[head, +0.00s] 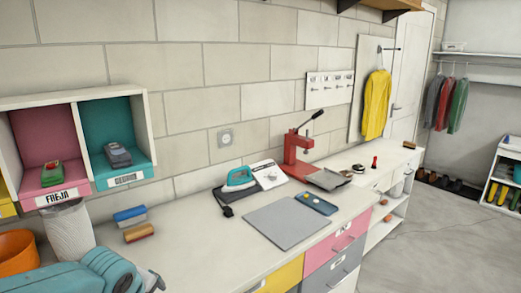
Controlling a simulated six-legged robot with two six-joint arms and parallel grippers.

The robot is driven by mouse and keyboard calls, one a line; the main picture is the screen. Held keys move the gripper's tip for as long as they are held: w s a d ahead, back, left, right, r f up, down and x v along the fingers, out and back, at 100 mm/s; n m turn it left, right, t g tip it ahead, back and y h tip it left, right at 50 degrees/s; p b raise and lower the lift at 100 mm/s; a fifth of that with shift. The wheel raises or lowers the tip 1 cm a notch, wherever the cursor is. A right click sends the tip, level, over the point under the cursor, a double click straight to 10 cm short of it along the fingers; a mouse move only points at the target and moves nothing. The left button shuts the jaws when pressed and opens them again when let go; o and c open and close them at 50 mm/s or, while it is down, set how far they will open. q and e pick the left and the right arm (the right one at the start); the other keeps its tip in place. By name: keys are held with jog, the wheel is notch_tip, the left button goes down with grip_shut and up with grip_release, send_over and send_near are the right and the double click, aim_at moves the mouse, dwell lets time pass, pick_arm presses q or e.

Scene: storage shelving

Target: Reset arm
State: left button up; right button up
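Neither gripper can be made out in the head view. A rounded teal shape (95,274) with a grey end fills the bottom left corner, cut off by the frame edge. I cannot tell whether it is part of my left arm or a thing on the bench. Nothing of my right arm shows.
The white workbench (190,246) holds a teal iron (239,179), a red press (292,157), a grey mat (288,222), a phone-like blue tray (316,203) and two brushes (131,215). An orange bucket (16,253) and a white bin (68,230) stand left. Floor at right (430,240) is clear.

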pick_arm(q)
jog(key=s+d+f+n+g+h, duration=0.1)
jog(key=s+d+f+n, duration=0.15)
jog(key=f, duration=0.45)
jog(key=s+d+f+n+g+h, duration=0.1)
jog(key=s+d+f+n+h, duration=0.1)
jog(key=d+f+n, duration=0.3)
jog(key=s+d+f+n+g+h, duration=0.1)
jog(key=s+d+f+n, duration=0.1)
jog(key=f, duration=0.6)
jog(key=s+d+f+n+g, duration=0.1)
jog(key=s+d+f+n, duration=0.1)
jog(key=s+f+n, duration=0.4)
jog(key=s+d+f+n, duration=0.2)
jog(key=s+f+n, duration=0.4)
jog(key=s+n, duration=0.3)
jog(key=shift+s+d+g+h, duration=0.4)
jog(key=shift+s, duration=0.05)
